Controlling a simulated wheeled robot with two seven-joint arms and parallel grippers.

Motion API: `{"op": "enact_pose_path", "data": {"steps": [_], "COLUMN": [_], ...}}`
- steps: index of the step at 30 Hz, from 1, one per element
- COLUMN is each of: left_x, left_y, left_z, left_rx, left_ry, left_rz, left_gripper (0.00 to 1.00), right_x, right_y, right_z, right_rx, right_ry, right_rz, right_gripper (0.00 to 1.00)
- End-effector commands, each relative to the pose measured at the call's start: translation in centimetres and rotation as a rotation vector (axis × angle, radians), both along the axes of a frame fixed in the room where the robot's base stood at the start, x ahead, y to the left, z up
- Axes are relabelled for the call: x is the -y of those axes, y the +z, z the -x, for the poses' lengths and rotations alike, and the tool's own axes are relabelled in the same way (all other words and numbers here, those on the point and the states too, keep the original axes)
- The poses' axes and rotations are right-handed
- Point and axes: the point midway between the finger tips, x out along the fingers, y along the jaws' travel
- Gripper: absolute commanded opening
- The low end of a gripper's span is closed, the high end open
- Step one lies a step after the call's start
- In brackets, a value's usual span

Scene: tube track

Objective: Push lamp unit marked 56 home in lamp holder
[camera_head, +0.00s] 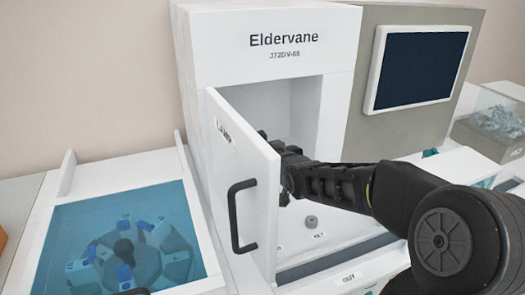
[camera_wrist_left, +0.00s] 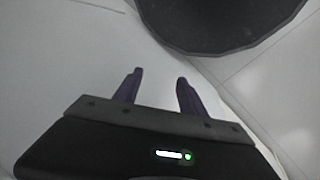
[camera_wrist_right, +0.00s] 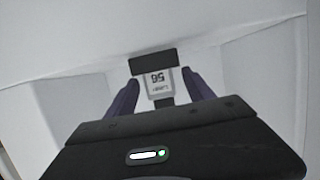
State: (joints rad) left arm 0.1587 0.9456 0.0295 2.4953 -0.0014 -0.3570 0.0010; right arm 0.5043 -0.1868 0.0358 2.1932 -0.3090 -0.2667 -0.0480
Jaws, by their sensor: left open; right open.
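The lamp unit marked 56 (camera_wrist_right: 160,84) shows in the right wrist view, with a pale label that reads upside down. A dark block (camera_wrist_right: 153,63) adjoins its far end; I cannot tell whether it is the lamp holder or part of the unit. My right gripper (camera_wrist_right: 161,88) is open, with one finger on each side of the unit; contact is unclear. In the head view my right arm reaches into the white cabinet behind the open LAMP door (camera_head: 247,165), which partly hides the gripper. My left gripper (camera_wrist_left: 157,76) is open and empty above a pale surface.
The Eldervane cabinet (camera_head: 285,22) has a dark screen (camera_head: 420,65) to its right. The open door with its black handle (camera_head: 239,215) stands left of my right arm. A grey knob (camera_head: 311,221) sits below the arm. A blue-covered bay (camera_head: 75,225) lies at left.

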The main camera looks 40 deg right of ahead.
Motion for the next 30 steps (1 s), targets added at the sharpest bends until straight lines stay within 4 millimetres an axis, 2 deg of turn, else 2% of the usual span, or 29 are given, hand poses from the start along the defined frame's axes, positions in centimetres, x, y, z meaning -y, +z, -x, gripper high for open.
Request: {"op": "enact_pose_path", "data": {"steps": [15,20,30], "left_x": [0.0,0.0,0.0], "left_y": [-1.1,-1.1,-1.1], "left_z": [0.0,0.0,0.0], "left_rx": [0.0,0.0,0.0], "left_ry": [0.0,0.0,0.0], "left_rz": [0.0,0.0,0.0], "left_gripper": [0.49,0.49,0.49], "right_x": [-2.0,-2.2,-2.2], "right_y": [2.1,2.2,2.2], "right_z": [6.2,6.9,6.9], "right_rx": [0.004,0.001,0.001], "right_ry": [0.0,0.0,0.0], "right_rz": [0.0,-0.001,-0.001], "right_gripper": [0.61,0.61,0.61]}}
